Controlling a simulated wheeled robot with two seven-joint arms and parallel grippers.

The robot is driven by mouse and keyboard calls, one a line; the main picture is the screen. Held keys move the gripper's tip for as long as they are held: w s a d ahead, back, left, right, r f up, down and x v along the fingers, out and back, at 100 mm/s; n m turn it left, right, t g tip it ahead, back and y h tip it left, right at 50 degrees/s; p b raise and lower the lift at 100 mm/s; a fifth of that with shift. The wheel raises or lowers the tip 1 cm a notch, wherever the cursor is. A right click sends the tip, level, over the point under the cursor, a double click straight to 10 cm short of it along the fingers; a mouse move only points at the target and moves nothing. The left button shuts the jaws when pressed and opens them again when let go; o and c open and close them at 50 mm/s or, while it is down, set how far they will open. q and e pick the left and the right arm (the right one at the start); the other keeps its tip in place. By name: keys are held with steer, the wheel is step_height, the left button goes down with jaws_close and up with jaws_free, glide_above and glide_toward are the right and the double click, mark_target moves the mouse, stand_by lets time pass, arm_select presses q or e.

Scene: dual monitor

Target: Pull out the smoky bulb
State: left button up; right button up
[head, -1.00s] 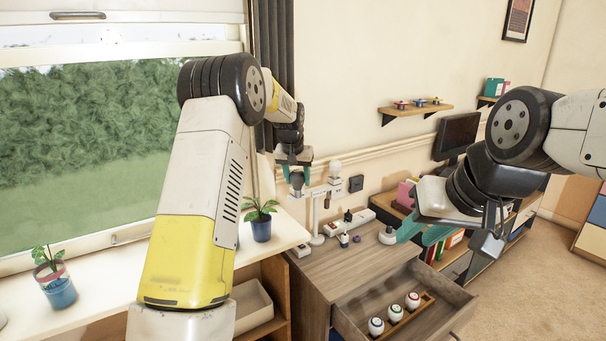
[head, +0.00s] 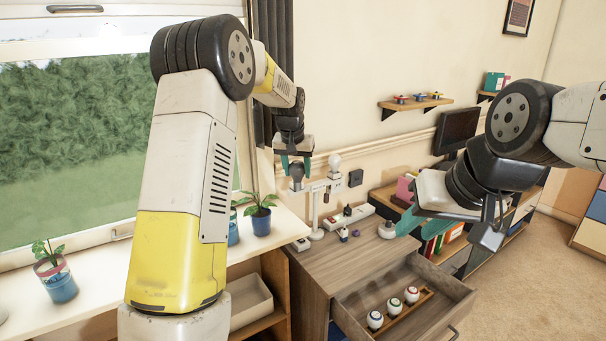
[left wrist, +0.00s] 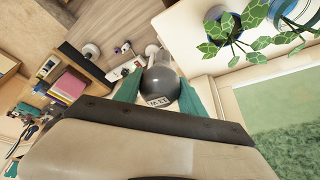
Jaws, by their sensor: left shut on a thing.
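The smoky grey bulb (head: 298,172) is at the left arm of a white two-armed lamp stand (head: 316,215). My left gripper (head: 297,165) is above it, shut on the bulb with its teal fingers on both sides. In the left wrist view the dark, glossy bulb (left wrist: 160,85) sits between the two teal fingers, with a printed label on its near end. I cannot tell whether its base is still in the socket. A clear bulb (head: 334,162) is on the stand's right arm. My right gripper (head: 408,222) is over the right side of the desk; its jaw opening is unclear.
The wooden desk (head: 345,262) has a power strip and small items on top. Its open drawer (head: 425,312) holds several white round objects in a wooden rack. Potted plants (head: 260,215) stand on the windowsill to the left. A wall switch (head: 355,178) is beside the lamp.

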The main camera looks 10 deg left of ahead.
arm_select(q)
steer(key=shift+r, duration=1.3)
steer(key=shift+f, duration=0.1)
